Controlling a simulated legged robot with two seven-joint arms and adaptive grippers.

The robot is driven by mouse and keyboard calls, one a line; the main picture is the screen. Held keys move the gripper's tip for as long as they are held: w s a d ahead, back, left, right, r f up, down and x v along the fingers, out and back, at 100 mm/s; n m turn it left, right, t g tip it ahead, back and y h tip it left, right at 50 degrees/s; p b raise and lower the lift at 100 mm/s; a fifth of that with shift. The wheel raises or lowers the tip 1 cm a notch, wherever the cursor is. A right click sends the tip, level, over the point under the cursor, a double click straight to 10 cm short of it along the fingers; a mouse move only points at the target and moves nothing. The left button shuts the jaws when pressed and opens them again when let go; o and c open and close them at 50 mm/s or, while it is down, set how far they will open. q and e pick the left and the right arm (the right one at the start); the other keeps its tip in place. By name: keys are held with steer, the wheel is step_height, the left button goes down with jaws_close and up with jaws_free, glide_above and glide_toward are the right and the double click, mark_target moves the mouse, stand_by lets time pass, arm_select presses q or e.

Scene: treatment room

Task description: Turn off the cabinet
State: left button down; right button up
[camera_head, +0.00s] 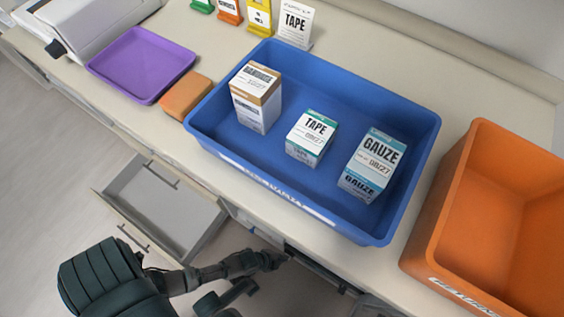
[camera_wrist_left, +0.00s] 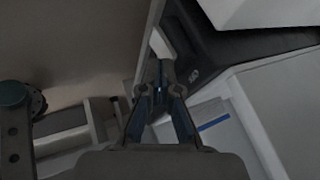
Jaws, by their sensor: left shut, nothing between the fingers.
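The cabinet (camera_head: 120,130) is a long cream counter with drawers along its front. One drawer (camera_head: 165,212) is pulled open and looks empty. My left gripper (camera_head: 280,258) is below the counter's front edge, right of the open drawer, close to a dark recess (camera_head: 322,270) in the cabinet front. In the left wrist view my left gripper (camera_wrist_left: 160,72) has its fingers together with nothing between them, near a dark panel with a small pale mark (camera_wrist_left: 194,75). I cannot tell whether the tips touch anything. No switch shows clearly. My right gripper is not in view.
On the counter are a blue tray (camera_head: 205,118) holding three boxes, an orange bin (camera_head: 424,235), a purple tray (camera_head: 105,66), an orange-brown block (camera_head: 186,95) and a white machine (camera_head: 85,30). Small label cards stand at the back. The open drawer juts out left of my gripper.

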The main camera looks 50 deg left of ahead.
arm_select(q)
steer(key=v, duration=1.2)
steer(key=shift+f, duration=0.1)
stand_by(0.4)
